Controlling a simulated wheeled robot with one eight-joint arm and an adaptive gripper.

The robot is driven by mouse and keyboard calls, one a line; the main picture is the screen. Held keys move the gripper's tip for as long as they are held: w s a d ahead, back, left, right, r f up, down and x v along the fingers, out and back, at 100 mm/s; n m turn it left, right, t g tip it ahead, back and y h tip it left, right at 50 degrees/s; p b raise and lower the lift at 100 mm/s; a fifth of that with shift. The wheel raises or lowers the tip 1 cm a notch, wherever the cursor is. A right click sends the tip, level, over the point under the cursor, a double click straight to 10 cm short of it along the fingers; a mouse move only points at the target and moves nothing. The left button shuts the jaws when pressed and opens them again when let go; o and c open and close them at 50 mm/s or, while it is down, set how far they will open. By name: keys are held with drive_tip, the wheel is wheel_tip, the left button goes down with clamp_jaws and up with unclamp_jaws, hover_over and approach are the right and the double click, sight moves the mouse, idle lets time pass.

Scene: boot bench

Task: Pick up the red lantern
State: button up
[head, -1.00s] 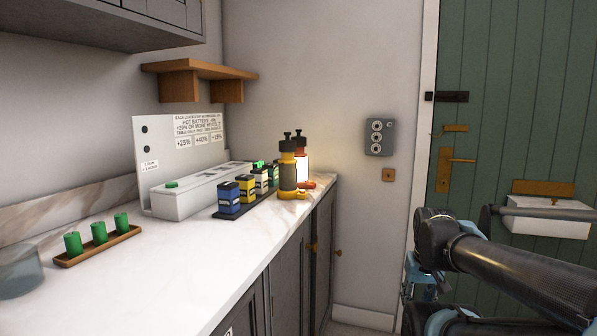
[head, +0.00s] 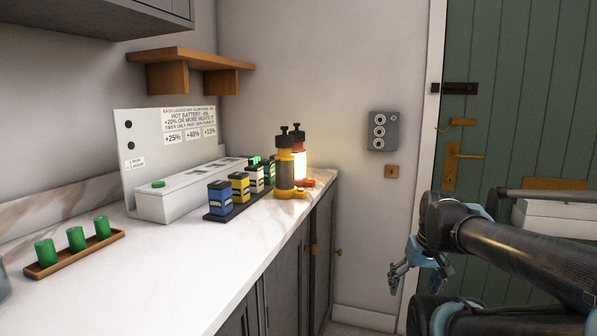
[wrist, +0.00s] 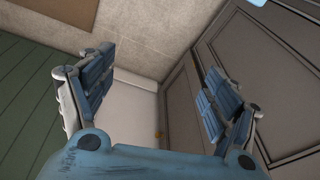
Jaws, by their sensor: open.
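The red lantern (head: 299,144) stands upright at the far end of the marble counter, with a glowing pale middle. A yellow lantern (head: 285,166) stands just in front of it and hides part of its left side and base. My gripper (head: 394,279) is out to the right of the counter and lower than the lanterns, well apart from both. In the wrist view my gripper (wrist: 155,100) has its two blue fingers spread wide with nothing between them. Neither lantern shows in the wrist view.
On the counter (head: 160,262), a dark tray of coloured battery blocks (head: 239,187) sits left of the lanterns, beside a white charger box (head: 190,191). A wooden tray with green cylinders (head: 75,255) is nearer. A wooden shelf (head: 190,57) hangs above. Counter front is clear.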

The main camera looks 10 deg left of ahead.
drive_tip(key=w+a+r+n+y, duration=0.5)
drive_tip(key=w+a+r+y, duration=0.15)
drive_tip(key=w, duration=0.55)
drive_tip(key=w+a+r+n+y, duration=0.5)
drive_tip(key=w+a+r, duration=0.25)
drive_tip(key=w, duration=0.45)
drive_tip(key=w+a+r+n+y, duration=0.55)
drive_tip(key=w+a, duration=0.25)
drive_tip(key=w, duration=0.5)
approach(297, 172)
drive_tip(key=shift+g, duration=0.3)
drive_tip(key=w+a, duration=0.2)
drive_tip(key=a, duration=0.1)
drive_tip(key=w+a, duration=0.1)
drive_tip(key=shift+w+a+f, duration=0.15)
drive_tip(key=shift+w+a, duration=0.15)
drive_tip(key=shift+a, duration=0.05)
drive_tip(key=shift+w+a+f, duration=0.1)
drive_tip(key=shift+w+a, duration=0.1)
drive_tip(key=shift+a, duration=0.8)
drive_tip(key=shift+w+a, duration=0.15)
drive_tip(key=shift+a, duration=0.8)
drive_tip(key=shift+w+a+f, duration=0.1)
drive_tip(key=shift+w+a, duration=0.1)
drive_tip(key=shift+a, duration=0.8)
drive_tip(key=shift+c, duration=0.4)
drive_tip(key=shift+r, duration=0.1)
drive_tip(key=c, duration=1.3)
